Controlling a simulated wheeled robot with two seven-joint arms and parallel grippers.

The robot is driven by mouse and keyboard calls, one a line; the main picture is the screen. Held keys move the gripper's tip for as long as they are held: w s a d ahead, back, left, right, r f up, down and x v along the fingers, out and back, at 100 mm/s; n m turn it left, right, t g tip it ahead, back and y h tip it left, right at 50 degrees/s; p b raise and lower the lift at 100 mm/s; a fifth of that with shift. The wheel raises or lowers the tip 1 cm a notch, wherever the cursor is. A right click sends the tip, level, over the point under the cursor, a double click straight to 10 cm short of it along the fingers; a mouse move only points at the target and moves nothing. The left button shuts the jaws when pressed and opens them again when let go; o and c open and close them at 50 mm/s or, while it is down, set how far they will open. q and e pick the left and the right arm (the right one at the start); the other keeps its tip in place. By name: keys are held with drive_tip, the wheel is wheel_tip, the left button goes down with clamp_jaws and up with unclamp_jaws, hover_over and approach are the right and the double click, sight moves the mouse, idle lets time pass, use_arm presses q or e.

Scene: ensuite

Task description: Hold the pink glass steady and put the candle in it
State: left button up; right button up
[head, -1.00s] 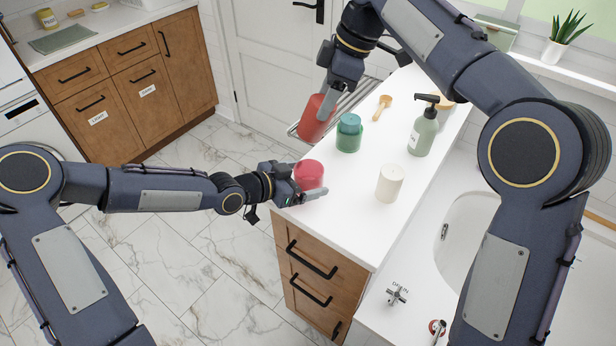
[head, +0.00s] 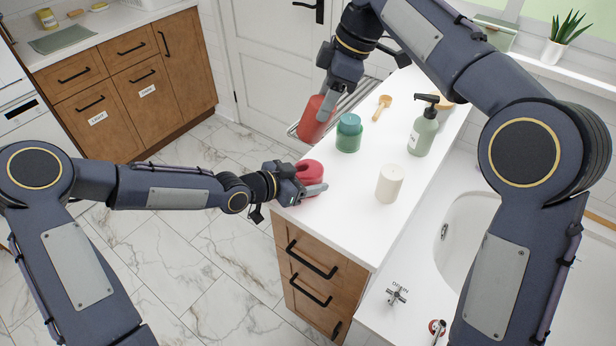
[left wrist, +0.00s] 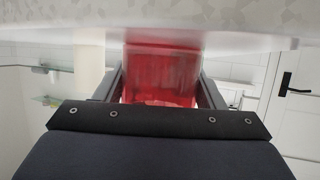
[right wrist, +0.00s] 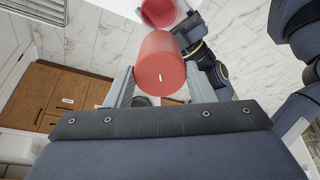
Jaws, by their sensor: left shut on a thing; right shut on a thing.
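The pink glass (head: 309,170) stands upright near the left edge of the white counter (head: 345,205). My left gripper (head: 313,189) is shut on it, low on its sides. The left wrist view shows the glass (left wrist: 160,75) between both fingers, with the counter surface along the top. My right gripper (head: 324,96) is shut on the red candle (head: 315,121) and holds it behind the glass, apart from it. In the right wrist view the candle (right wrist: 160,65) shows a short white wick, and part of the glass's open mouth (right wrist: 160,10) appears beyond it.
A cream candle-like cylinder (head: 388,184), a green pump bottle (head: 424,130) and a wooden scoop (head: 383,105) are also on the counter.

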wheel_tip(320, 180, down, 11)
idle(1.3)
drive_tip(key=shift+f, duration=0.1)
drive_tip(key=o, duration=1.4)
drive_tip(key=shift+o, duration=0.2)
use_arm(q)
drive_tip(key=o, duration=1.1)
use_arm(e)
drive_tip(key=v, duration=1.2)
